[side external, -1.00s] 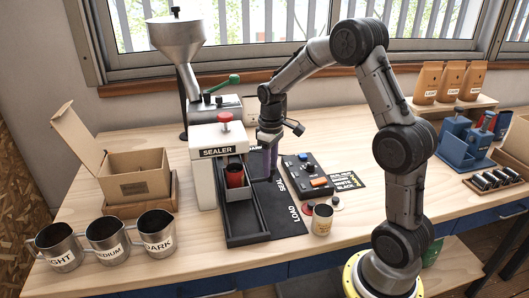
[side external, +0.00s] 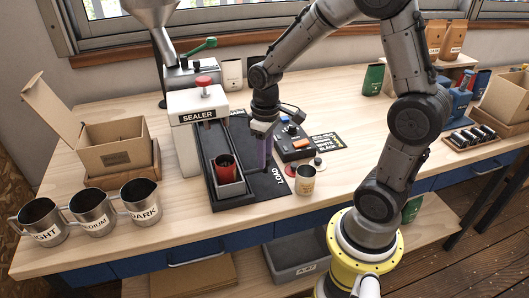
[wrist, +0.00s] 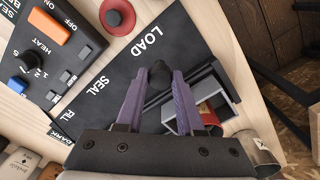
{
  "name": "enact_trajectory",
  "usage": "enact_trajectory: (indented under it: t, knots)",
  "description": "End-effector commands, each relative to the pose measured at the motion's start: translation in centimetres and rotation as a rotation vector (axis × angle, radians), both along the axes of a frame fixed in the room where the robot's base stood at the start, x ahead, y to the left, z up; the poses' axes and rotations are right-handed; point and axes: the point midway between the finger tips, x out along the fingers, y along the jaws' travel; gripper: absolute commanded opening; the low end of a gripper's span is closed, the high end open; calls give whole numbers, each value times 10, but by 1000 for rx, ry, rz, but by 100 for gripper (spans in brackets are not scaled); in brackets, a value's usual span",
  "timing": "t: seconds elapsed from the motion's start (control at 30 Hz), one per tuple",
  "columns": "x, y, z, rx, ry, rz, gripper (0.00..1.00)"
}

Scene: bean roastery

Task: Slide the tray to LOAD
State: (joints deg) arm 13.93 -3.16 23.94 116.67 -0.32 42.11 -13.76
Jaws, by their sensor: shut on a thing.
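The grey tray (side external: 231,189) sits in the dark track (side external: 240,202) beside the sealer, close to the track's front end. It carries a red pouch (side external: 224,165). My gripper (side external: 264,167) reaches down at the tray's right side with purple fingers. In the wrist view my gripper (wrist: 160,76) has a dark knob (wrist: 160,68) between its fingers and is shut on it. The tray also shows there (wrist: 180,118), partly hidden by a finger. The LOAD label (side external: 277,178) on the black plate is just right of my fingers.
The white sealer (side external: 187,135) stands left of the track. Steel jugs (side external: 92,214) and an open carton (side external: 112,145) are at the left. The table's front edge is near the track.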

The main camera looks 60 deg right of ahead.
Motion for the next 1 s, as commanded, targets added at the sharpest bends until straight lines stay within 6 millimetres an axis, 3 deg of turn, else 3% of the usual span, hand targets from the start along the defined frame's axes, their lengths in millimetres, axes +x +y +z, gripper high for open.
enact_trajectory:
  t: [0.17, 0.2, 0.33, 0.73, 1.0]
  knots:
    - [-3, 4, 1, 10, 10, -3, 0]
    - [-3, 4, 1, 10, 9, -2, 44]
    - [-3, 3, 0, 9, 9, -2, 67]
    - [-1, 2, 6, 6, 5, -1, 67]
    - [0, 2, 53, 4, -1, -1, 67]
